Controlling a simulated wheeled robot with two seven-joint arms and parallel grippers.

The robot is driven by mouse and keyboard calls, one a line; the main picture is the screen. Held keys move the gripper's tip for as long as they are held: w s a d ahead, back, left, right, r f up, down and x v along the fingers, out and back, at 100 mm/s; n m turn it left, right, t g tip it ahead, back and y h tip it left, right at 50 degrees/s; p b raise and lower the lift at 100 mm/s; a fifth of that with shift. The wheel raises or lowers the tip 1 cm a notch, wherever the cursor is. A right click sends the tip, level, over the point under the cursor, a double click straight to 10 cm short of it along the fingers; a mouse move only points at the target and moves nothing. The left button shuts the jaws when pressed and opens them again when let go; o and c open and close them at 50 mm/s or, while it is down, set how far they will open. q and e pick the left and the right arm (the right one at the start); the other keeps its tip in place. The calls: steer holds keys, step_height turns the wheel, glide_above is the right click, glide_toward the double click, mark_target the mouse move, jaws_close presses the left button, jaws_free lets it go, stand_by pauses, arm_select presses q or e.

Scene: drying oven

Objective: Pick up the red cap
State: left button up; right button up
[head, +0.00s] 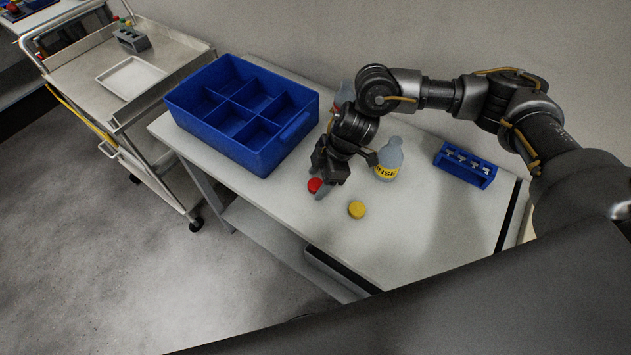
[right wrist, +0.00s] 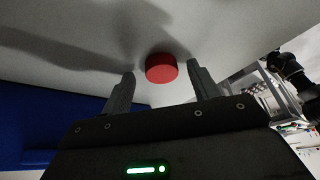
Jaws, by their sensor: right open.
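The red cap (head: 315,185) lies on the white table, near its front edge. In the right wrist view the red cap (right wrist: 161,68) shows ahead of and between the two fingers. My right gripper (head: 322,192) is low over the table beside the cap and partly covers it in the head view. In the right wrist view the right gripper (right wrist: 162,82) is open, with its fingers apart on either side of the cap and clear space between. I cannot tell whether a finger touches it. My left gripper is not in view.
A yellow cap (head: 356,209) lies right of the gripper. A bottle with a yellow label (head: 389,160) stands behind it, and another bottle (head: 344,94) is partly hidden by my arm. A blue divided bin (head: 213,126) is at left, a blue rack (head: 466,165) at right.

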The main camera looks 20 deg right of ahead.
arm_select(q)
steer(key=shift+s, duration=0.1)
arm_select(e)
steer(key=shift+s, duration=0.2)
steer(key=c, duration=1.1)
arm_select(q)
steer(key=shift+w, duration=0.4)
arm_select(e)
steer(key=shift+o, duration=0.2)
